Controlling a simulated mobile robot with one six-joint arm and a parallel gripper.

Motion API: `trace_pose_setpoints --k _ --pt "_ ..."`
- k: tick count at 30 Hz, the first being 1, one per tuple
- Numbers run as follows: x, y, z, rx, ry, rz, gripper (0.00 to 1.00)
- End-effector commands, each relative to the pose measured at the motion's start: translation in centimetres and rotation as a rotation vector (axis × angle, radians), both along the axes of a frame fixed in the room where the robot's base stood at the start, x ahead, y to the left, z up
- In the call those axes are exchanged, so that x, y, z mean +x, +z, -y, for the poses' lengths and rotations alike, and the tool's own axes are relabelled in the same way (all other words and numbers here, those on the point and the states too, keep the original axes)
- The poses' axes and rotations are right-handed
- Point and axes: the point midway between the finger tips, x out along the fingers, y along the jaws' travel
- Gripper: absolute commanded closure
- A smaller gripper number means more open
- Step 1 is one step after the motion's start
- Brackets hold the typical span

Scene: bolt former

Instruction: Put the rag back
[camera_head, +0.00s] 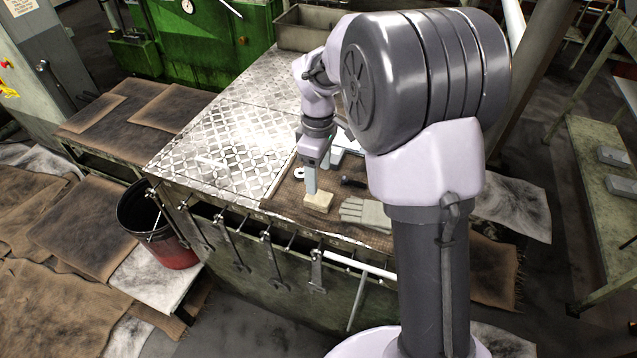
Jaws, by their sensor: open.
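A small beige folded cloth, which looks like the rag (319,202), lies on the brown mat (287,200) on top of the metal-topped bench. My gripper (311,186) points down right over the rag, with its fingertips at or just above the cloth's back left part. The jaws are open. I cannot tell whether the fingers touch the cloth or stand around it. My own arm hides the bench's right part.
Grey gloves (364,213) lie right of the rag, with a dark bolt-like part (353,182) behind them. A white ring (298,173) lies to the left. Wrenches (233,243) hang along the bench's front. A red-and-black bucket (160,232) stands at left. The patterned bench top (225,145) is mostly clear.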

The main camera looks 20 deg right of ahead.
Motion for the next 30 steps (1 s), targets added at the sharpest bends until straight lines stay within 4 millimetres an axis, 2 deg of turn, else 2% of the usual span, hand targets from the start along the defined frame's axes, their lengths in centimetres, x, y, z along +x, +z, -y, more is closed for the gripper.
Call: trace_pose_setpoints --k 1,5,8,11,13,16,18,21,22,25,30 --pt "0.0 1.4 0.0 -0.001 0.000 0.001 0.34" --pt "0.0 3.1 0.0 -0.001 0.000 0.001 0.34" --pt "-1.0 5.2 -0.2 0.010 -0.062 0.028 0.34" --pt "-4.8 9.9 -0.8 0.055 -0.270 0.109 0.34" --pt "-9.1 13.1 -1.5 0.115 -0.480 0.177 0.34" --pt "-15.6 15.9 -2.4 0.230 -0.782 0.259 0.34" --pt "-19.5 16.3 -3.0 0.317 -0.968 0.295 0.34" --pt "-23.2 15.9 -3.5 0.421 -1.163 0.320 0.34" --pt "-23.9 15.7 -3.7 0.444 -1.202 0.321 0.34" --pt "-25.2 15.2 -3.8 0.485 -1.276 0.325 0.34" --pt "-25.3 15.1 -3.9 0.491 -1.290 0.322 0.34"
